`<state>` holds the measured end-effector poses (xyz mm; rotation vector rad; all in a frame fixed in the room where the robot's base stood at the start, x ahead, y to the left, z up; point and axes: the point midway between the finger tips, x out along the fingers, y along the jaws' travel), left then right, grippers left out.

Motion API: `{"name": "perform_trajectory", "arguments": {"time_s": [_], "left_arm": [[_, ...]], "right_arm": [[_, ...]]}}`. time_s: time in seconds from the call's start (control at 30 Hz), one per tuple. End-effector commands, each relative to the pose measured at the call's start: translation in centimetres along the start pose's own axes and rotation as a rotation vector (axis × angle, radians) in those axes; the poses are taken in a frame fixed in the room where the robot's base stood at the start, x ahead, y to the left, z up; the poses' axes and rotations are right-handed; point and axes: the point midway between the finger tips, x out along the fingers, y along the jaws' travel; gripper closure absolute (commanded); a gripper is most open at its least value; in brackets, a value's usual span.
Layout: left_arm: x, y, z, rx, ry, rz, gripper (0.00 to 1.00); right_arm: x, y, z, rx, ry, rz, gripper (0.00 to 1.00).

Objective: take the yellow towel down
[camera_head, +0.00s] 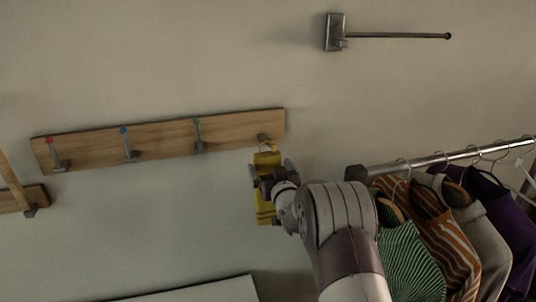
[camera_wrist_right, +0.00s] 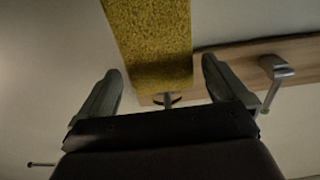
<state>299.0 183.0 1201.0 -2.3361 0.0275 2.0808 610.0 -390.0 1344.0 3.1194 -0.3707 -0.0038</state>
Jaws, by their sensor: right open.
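The yellow towel (camera_head: 265,214) hangs from the rightmost hook (camera_head: 264,137) of a wooden hook board (camera_head: 170,140) on the wall. My right gripper (camera_head: 269,170) is open in front of the towel, with one finger at each side of it. In the right wrist view the textured towel (camera_wrist_right: 150,40) runs between the two spread fingers of the right gripper (camera_wrist_right: 162,70), with a gap to each finger. The gripper hides the towel's middle in the head view. My left gripper is not in view.
A clothes rail (camera_head: 440,158) with several hung garments stands close to the right of my arm. A metal wall bar (camera_head: 395,35) is at upper right. The board's other hooks are empty. A white surface (camera_head: 205,290) lies below.

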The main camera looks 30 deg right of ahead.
Motion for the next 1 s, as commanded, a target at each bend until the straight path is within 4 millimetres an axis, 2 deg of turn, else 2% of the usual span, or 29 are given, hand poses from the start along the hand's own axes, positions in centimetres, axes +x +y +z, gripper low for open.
{"name": "perform_trajectory", "arguments": {"time_s": [0.03,0.2,0.53,0.57,0.6,0.7,1.0], "left_arm": [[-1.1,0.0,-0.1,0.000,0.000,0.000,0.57],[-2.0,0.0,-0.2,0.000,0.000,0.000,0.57],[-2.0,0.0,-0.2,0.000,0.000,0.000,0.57],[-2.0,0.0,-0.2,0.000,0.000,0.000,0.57],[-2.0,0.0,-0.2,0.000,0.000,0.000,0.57],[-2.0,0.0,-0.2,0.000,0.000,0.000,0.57],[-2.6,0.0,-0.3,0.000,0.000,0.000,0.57]], "right_arm": [[1.0,0.0,-0.5,0.000,-0.001,-0.001,0.00],[3.2,-0.1,-0.2,0.000,-0.001,-0.002,0.00],[3.9,-0.1,0.1,0.000,-0.001,-0.001,0.00],[3.9,-0.1,0.1,0.000,-0.001,-0.001,0.06],[3.9,-0.1,0.1,0.000,-0.001,-0.001,0.20],[3.9,-0.1,0.0,0.000,-0.001,-0.001,0.50],[3.9,-0.1,-1.1,0.000,0.002,-0.001,0.50]]}}
